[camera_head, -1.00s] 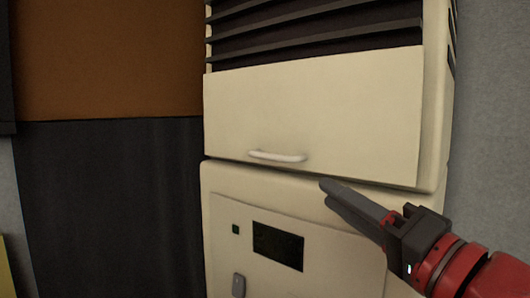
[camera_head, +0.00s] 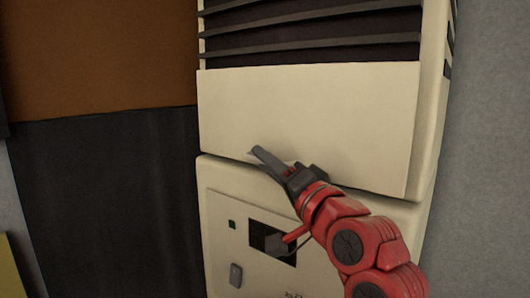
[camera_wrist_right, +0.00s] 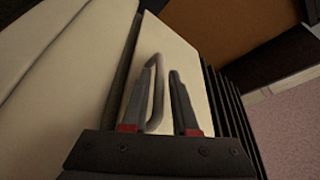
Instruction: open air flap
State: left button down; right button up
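The air flap is a cream panel (camera_head: 310,120) on a tall cream cabinet, below dark louvre slats; it lies closed against the front. My right gripper (camera_head: 258,155) is at the flap's lower edge, in front of where the handle is, and hides most of it in the head view. In the right wrist view the pale bar handle (camera_wrist_right: 157,90) shows between the two fingers of my right gripper (camera_wrist_right: 165,85). The fingers are apart and the handle is nearer the left finger. I cannot tell whether it touches. My left gripper is not in view.
The dark louvre slats (camera_head: 310,30) are above the flap. Below it the cabinet's lower part has a dark display (camera_head: 262,232) and a small grey latch (camera_head: 236,275). A dark and brown wall panel (camera_head: 100,180) stands to the left, a grey wall (camera_head: 490,150) to the right.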

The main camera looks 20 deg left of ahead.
jog(key=shift+w+a, duration=0.2)
jog(key=shift+a, duration=0.05)
grip_shut()
dwell(1.4)
